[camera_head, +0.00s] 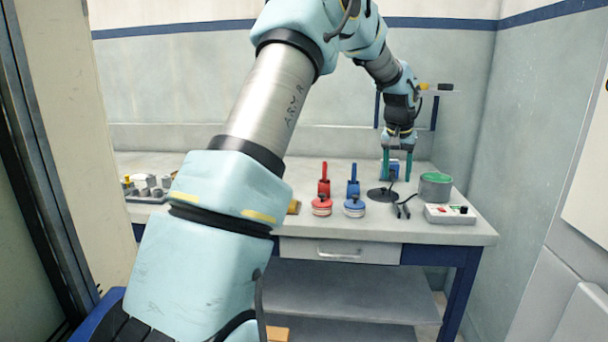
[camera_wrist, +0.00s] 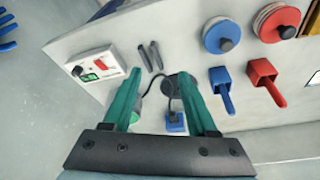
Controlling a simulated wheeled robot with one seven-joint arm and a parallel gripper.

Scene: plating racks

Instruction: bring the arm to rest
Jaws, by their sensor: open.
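My gripper (camera_head: 396,166) hangs pointing down over the right part of the bench (camera_head: 262,246) in the head view. Its two green fingers are apart. In the wrist view my gripper (camera_wrist: 168,98) shows both fingers spread, with nothing held between them. A small blue block-like thing (camera_wrist: 175,121) with a dark cable lies beyond the fingers. The blue thing (camera_head: 394,170) also shows behind the fingers in the head view. My arm reaches across the head view and hides part of the bench.
A red scoop (camera_head: 324,188) and a blue scoop (camera_head: 353,188) stand behind a red round pot (camera_head: 322,206) and a blue one (camera_head: 355,207). A green-topped can (camera_head: 435,187) and a white switch box (camera_head: 450,214) are at right. A wall shelf (camera_head: 440,92) is beside my wrist.

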